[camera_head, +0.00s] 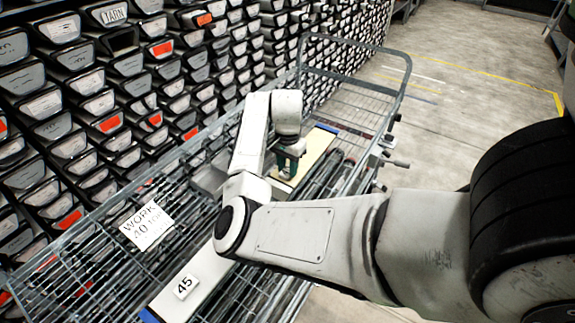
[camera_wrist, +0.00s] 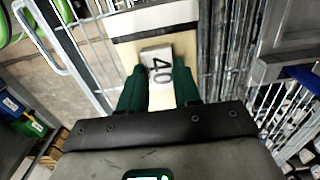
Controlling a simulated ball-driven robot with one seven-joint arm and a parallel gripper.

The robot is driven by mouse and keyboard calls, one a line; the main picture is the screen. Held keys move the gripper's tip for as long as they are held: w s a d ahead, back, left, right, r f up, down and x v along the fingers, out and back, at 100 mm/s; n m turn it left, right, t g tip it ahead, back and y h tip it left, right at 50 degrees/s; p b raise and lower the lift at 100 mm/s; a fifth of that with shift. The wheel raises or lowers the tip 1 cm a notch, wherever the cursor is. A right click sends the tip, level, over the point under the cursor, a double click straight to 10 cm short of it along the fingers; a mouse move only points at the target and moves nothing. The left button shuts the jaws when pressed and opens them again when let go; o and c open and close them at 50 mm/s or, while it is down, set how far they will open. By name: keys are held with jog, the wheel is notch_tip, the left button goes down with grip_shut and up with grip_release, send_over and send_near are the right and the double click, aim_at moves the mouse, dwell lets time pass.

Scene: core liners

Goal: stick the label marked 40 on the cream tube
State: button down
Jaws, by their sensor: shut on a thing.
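The cream tube (camera_head: 312,152) lies on the wire cart, with a blue end at its far end. It also shows in the wrist view as a cream surface (camera_wrist: 184,47) under my fingers. My gripper (camera_head: 288,168) is over this tube, fingers pointing down. In the wrist view my green fingers (camera_wrist: 160,88) are shut on the white label marked 40 (camera_wrist: 157,66), its number facing the camera. The label appears over the cream surface; whether it touches cannot be told. In the head view the label is hidden by my gripper.
A pale tube (camera_head: 205,275) with a label marked 45 (camera_head: 185,287) and a blue end lies nearer on the cart. A paper sheet (camera_head: 148,226) reading WORK 40 lies on the mesh. Shelves of core boxes (camera_head: 110,120) stand left. Cart rails (camera_head: 408,75) rise around; clear floor (camera_head: 470,110) lies right.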

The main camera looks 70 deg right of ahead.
dwell(0.3)
jog(key=shift+c, duration=1.2)
grip_release()
jog(key=shift+r, duration=0.1)
jog(key=shift+r+p, duration=3.4)
jog(key=shift+p, duration=0.05)
